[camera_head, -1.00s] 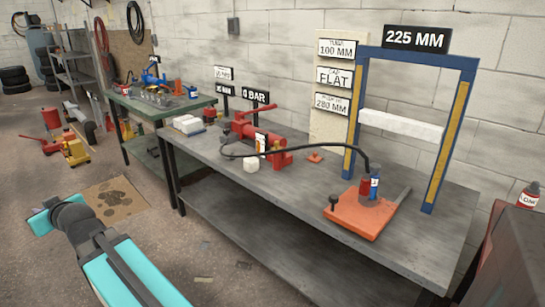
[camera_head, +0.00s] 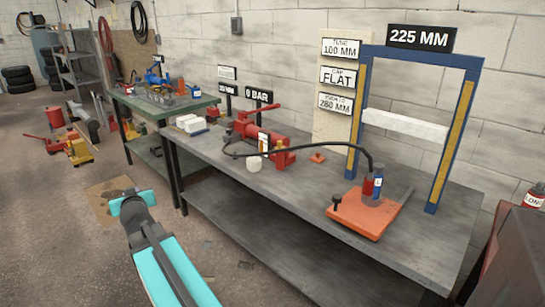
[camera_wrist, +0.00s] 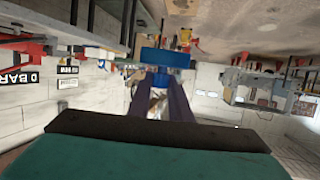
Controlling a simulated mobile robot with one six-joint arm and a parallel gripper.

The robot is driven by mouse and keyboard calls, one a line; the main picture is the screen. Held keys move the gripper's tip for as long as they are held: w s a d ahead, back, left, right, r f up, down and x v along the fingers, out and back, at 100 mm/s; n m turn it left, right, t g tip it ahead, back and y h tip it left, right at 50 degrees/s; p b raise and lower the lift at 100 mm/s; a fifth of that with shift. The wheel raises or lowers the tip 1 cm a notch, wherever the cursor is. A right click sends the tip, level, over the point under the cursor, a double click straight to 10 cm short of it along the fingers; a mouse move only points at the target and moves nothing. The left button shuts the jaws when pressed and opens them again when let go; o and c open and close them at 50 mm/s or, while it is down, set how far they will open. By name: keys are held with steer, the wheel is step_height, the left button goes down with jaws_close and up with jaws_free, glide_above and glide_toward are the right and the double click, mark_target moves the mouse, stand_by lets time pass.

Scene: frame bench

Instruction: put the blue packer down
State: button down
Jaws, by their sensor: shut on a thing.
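In the wrist view, a blue packer (camera_wrist: 166,58) is between the dark fingers of my gripper (camera_wrist: 163,88), which is shut on it. It is clear of any surface that I can make out there.
A white block (camera_head: 254,166) sits near the front edge. A green bench (camera_head: 165,108) stands behind left. The bench's front middle is clear.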

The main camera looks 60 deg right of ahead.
steer(key=s+d+f+m+g+h, duration=0.1)
steer(key=s+d+m+g+h, duration=0.15)
steer(key=d, duration=0.45)
steer(key=s+d+f+m+g+h, duration=0.1)
steer(key=s+d+f+m+h, duration=0.15)
steer(key=d, duration=0.35)
steer(key=s+d+m+g, duration=0.3)
steer(key=s+d+g, duration=0.1)
steer(key=s+d, duration=0.5)
steer(key=s+d+r+m+g+h, duration=0.1)
steer(key=s+d+m+g, duration=0.2)
steer(key=s+d, duration=0.6)
steer(key=s+d+r+m+g+h+b, duration=0.1)
steer(key=s+d+m+g, duration=0.2)
steer(key=s+d+g, duration=0.2)
steer(key=shift+s+d+m+g, duration=0.35)
steer(key=shift+s+d+m, duration=0.05)
steer(key=shift+s+d, duration=1.55)
steer(key=shift+s+d+r, duration=0.1)
steer(key=shift+s, duration=0.3)
glide_above(310, 187)
steer(key=shift+f, duration=0.75)
steer(key=shift+f, duration=0.15)
steer(key=shift+f, duration=1.6)
